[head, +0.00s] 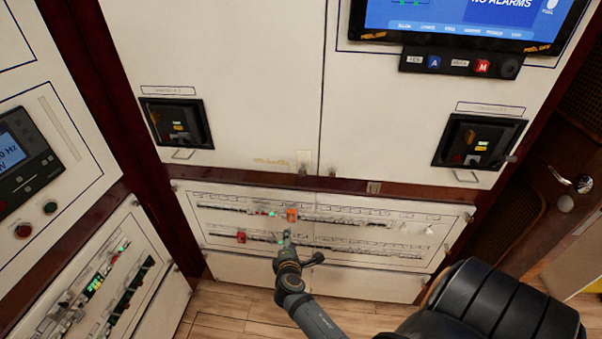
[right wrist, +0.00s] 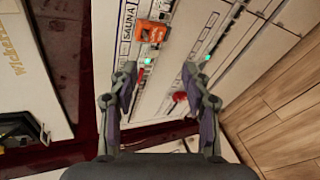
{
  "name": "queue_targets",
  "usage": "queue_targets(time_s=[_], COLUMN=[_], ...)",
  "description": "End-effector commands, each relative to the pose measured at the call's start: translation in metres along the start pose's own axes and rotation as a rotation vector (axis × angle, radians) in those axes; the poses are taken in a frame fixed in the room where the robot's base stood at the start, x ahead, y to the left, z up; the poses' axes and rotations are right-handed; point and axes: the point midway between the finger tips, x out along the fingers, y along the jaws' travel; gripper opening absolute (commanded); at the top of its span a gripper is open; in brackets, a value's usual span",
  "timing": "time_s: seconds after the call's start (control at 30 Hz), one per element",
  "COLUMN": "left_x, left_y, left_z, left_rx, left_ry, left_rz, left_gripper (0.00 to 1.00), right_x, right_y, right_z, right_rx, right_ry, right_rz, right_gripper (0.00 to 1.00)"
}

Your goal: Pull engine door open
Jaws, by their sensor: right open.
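My right gripper (head: 286,240) is in front of the lower breaker panel (head: 350,215) in the head view. In the right wrist view its two fingers (right wrist: 160,82) are spread apart with nothing between them, facing the breaker rows. A dark wooden door with a metal handle (head: 583,184) stands at the right edge of the head view, well away from the gripper. No label marks it as the engine door, and only part of it shows. My left gripper is not in view.
The panel carries orange (head: 291,215) and red (head: 241,237) breaker pieces and small green lights. White cabinet fronts with black breaker units (head: 177,123) rise above. A screen (head: 460,18) hangs at top right. Another control cabinet stands at left. Wooden floor (head: 225,308) shows below.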

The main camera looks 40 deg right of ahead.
Motion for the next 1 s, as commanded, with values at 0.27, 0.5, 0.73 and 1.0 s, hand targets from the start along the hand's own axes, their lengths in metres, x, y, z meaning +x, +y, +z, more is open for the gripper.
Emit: queue_targets(time_s=[0.27, 0.5, 0.73, 1.0], left_x=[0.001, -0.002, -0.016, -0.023], left_y=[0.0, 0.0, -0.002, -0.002], left_z=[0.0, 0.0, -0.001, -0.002], left_rx=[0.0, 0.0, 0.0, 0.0], left_ry=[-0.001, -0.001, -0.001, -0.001], left_rz=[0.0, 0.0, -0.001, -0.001], left_gripper=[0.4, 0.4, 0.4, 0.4], right_x=[-0.047, -0.046, -0.006, 0.036], right_y=[0.165, 0.176, 0.193, 0.205], right_z=[0.064, 0.069, 0.081, 0.091], right_rx=[-0.171, -0.183, -0.184, -0.18], right_ry=[-0.276, -0.293, -0.293, -0.291], right_rz=[0.309, 0.326, 0.327, 0.323], right_gripper=[0.48, 0.48, 0.48, 0.48])
